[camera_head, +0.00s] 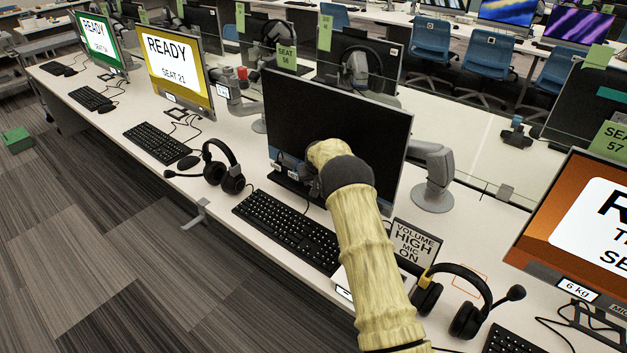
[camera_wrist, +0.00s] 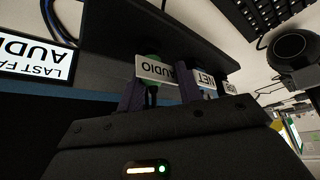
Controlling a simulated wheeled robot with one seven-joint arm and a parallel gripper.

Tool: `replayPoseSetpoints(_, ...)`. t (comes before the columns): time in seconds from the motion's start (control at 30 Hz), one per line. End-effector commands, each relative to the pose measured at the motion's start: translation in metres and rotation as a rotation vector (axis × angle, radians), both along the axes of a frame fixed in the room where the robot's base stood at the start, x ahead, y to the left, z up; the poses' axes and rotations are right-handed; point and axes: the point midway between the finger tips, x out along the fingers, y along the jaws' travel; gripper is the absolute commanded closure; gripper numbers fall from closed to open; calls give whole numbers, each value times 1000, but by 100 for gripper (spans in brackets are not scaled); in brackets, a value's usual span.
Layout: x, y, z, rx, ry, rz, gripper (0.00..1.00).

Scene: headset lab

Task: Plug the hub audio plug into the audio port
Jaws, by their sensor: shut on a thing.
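My gripper (camera_wrist: 163,90) is shut on a small plug with green on it (camera_wrist: 152,88), mostly hidden by the fingers. A white AUDIO label (camera_wrist: 154,69) is at the fingertips, on the front edge of a dark hub (camera_wrist: 165,38); NET and a partly hidden third label sit to its right. I cannot tell whether the plug is in the port, as the opening is hidden. In the head view my gripper (camera_head: 313,180) is at the foot of the dark monitor (camera_head: 340,125), beside the black hub (camera_head: 290,187), mostly hidden by my arm.
A keyboard (camera_head: 288,229) lies in front of the monitor, with a headset (camera_head: 225,168) to its left. A second headset (camera_head: 460,300) and a VOLUME HIGH, MIC ON sign (camera_head: 415,243) stand to the right. A large white label (camera_wrist: 33,55) shows at the left in the wrist view.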

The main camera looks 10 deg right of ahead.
Motion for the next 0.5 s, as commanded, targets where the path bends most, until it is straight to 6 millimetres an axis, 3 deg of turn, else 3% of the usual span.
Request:
replayPoseSetpoints(0.37, 0, 0, -8, 0, -1, 0, 86)
replayPoseSetpoints(0.4, 0, 0, -8, 0, -1, 0, 63)
replayPoseSetpoints(0.5, 0, 0, -8, 0, -1, 0, 43)
